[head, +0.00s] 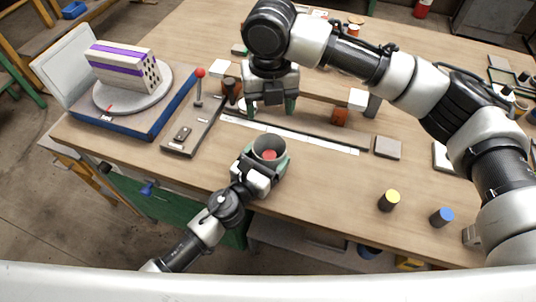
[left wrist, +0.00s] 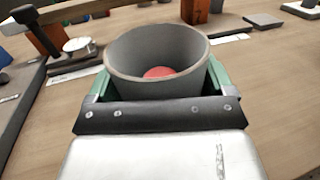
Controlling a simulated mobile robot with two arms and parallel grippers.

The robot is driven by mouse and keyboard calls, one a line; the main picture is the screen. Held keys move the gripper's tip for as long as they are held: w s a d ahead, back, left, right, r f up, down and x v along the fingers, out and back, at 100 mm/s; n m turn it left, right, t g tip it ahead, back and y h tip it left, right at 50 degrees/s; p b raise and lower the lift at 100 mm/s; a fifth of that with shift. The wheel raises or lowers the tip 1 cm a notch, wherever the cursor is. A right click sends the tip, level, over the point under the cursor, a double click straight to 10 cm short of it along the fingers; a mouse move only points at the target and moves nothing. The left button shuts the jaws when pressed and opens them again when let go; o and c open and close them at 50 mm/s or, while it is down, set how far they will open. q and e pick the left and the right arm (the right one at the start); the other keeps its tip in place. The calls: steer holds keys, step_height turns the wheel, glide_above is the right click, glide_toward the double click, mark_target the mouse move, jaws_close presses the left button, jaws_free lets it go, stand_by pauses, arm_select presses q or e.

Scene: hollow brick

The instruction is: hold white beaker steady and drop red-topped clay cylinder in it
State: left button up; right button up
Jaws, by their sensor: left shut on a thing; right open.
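The beaker (head: 268,146) looks grey-white and stands upright near the table's front edge. My left gripper (head: 268,164) is shut around it; its green fingers also flank the beaker (left wrist: 125,68) in the left wrist view. The red top of the clay cylinder (head: 269,155) shows inside the beaker, and the same red top (left wrist: 160,72) shows below the rim in the left wrist view. The cylinder's body is hidden by the beaker wall. My right gripper (head: 272,108) is open and empty above the table, behind the beaker and apart from it.
A yellow-topped cylinder (head: 389,200) and a blue-topped cylinder (head: 441,217) stand at the front right. A hollow brick (head: 122,68) sits on a round turntable at the left. A lever with a red knob (head: 199,73) stands beside it. The table between beaker and yellow-topped cylinder is clear.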

arm_select(q)
steer(key=o, duration=0.9)
steer(key=shift+o, duration=0.2)
steer(key=v, duration=1.2)
steer(key=shift+s, duration=0.1)
